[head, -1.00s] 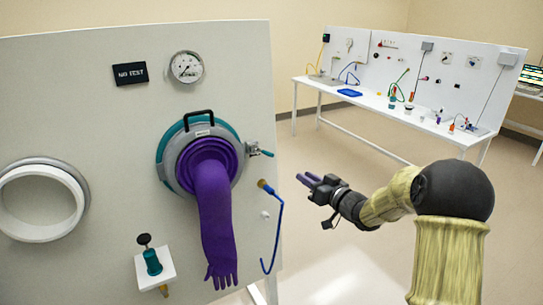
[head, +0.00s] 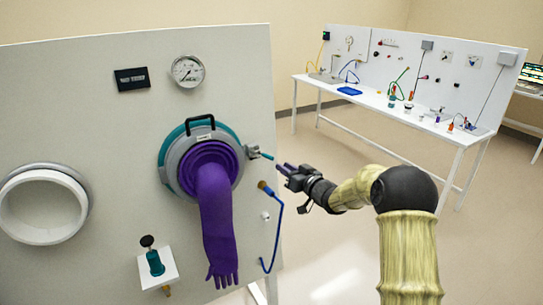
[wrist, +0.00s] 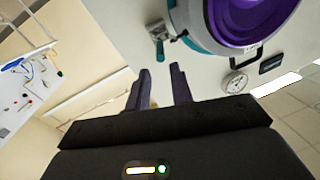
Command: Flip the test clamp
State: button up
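The test clamp (head: 254,151) is a small metal clamp with a teal-tipped handle on the right side of the grey and teal glove port ring (head: 172,160). Its handle sticks out to the right. In the wrist view the clamp (wrist: 158,31) shows at top centre, its teal handle just beyond my fingertips. My gripper (head: 283,168) has dark purple fingers and is just right of the handle, apparently apart from it. In the wrist view my gripper (wrist: 160,68) is open, with an empty gap between its fingers.
A purple glove (head: 216,215) hangs from the port. A blue hose (head: 277,235) with a brass end hangs below the clamp. A gauge (head: 187,71) and dark sign (head: 131,79) are above. A small shelf (head: 157,270) juts out lower left. Open floor lies right of the panel.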

aim_at(271, 157)
jog(key=p+x, duration=0.2)
jog(key=x, duration=0.6)
jog(key=shift+p, duration=0.3)
grip_shut()
